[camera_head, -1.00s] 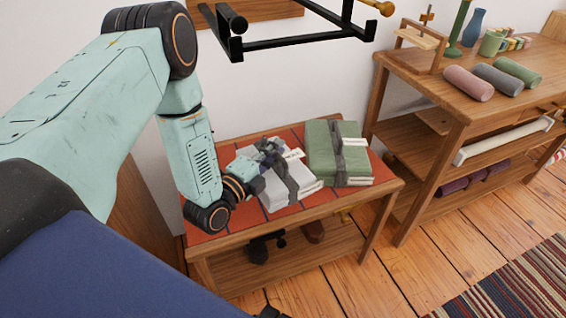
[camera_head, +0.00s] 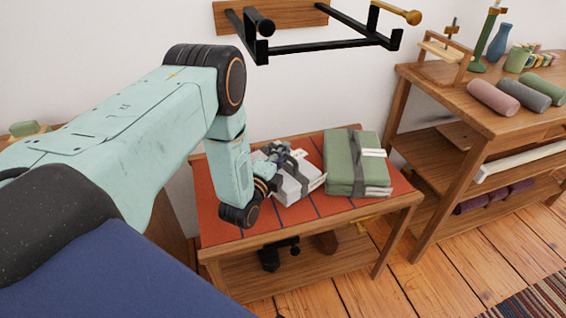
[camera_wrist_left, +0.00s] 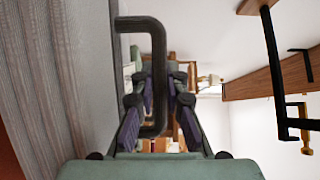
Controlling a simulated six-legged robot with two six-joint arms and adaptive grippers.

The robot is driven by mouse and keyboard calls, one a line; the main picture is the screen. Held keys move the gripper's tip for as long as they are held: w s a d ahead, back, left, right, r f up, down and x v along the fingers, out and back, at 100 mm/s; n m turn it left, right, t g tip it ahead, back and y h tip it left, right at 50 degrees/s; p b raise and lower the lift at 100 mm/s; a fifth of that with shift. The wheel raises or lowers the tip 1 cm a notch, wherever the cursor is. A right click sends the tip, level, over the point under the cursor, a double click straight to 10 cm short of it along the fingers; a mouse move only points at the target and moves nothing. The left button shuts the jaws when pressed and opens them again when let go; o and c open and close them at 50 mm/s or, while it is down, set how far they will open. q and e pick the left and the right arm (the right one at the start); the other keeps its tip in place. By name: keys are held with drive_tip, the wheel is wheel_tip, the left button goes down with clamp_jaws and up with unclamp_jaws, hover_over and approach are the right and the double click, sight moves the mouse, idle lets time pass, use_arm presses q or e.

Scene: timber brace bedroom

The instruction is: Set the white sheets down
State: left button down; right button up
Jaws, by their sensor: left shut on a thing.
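The white sheets (camera_head: 297,188) are a folded pale stack with a dark grey strap and a small tag, over the red-topped bench (camera_head: 222,222) in the head view. They look level and sit low at the top; I cannot tell whether they fully touch it. My left gripper (camera_head: 278,154) is shut on the strap's dark handle. In the left wrist view the fingers (camera_wrist_left: 160,95) close around the black handle loop (camera_wrist_left: 155,24), with pale fabric of the sheets (camera_wrist_left: 62,80) on the left. My right gripper is out of view.
A green folded stack (camera_head: 350,165) lies just right of the white sheets. A black wall rack (camera_head: 330,46) hangs above. A wooden shelf unit (camera_head: 450,95) with rolled towels stands at right. Dark items lie on the bench's lower shelf. Red top is clear at front left.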

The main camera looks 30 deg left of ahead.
use_arm(q)
wheel_tip(320, 180, down, 3)
drive_tip(key=shift+r+b, duration=0.2)
drive_tip(key=shift+b, duration=0.3)
drive_tip(key=shift+r, duration=0.1)
drive_tip(key=c, duration=1.8)
unclamp_jaws()
drive_tip(key=shift+f, duration=0.25)
drive_tip(key=o, duration=0.4)
drive_tip(key=shift+r, duration=0.2)
